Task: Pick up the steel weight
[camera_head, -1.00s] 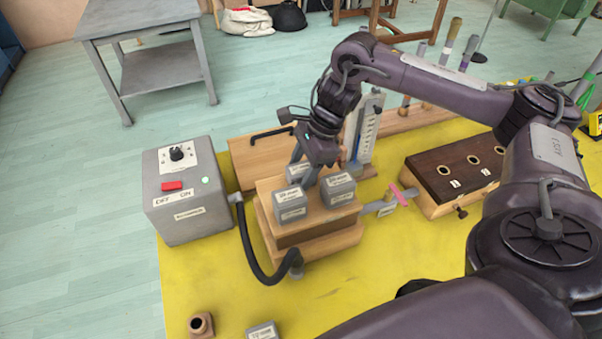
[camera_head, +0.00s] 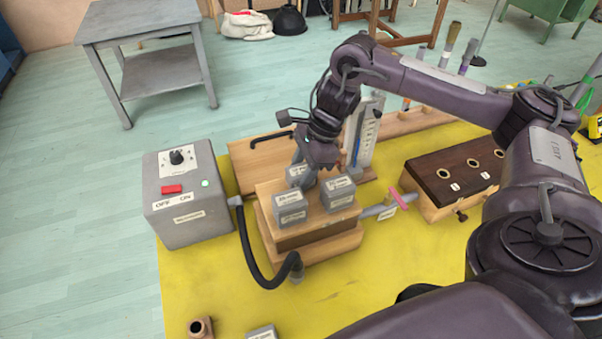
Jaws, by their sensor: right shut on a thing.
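Several grey steel weights with white labels stand on a wooden bellows-like box. One is at the front left (camera_head: 290,208), one at the right (camera_head: 338,194), and one at the back (camera_head: 297,174). My right gripper (camera_head: 308,183) reaches down from above at the back of the box, shut on the back weight. Its fingertips are partly hidden behind the front weights. Another labelled grey block (camera_head: 262,333) lies at the bottom edge of the view. My left gripper is not in view.
A grey control box (camera_head: 187,215) stands left, joined by a black hose (camera_head: 250,262) to the wooden box (camera_head: 318,246). A dark wooden block with holes (camera_head: 452,170) is at right.

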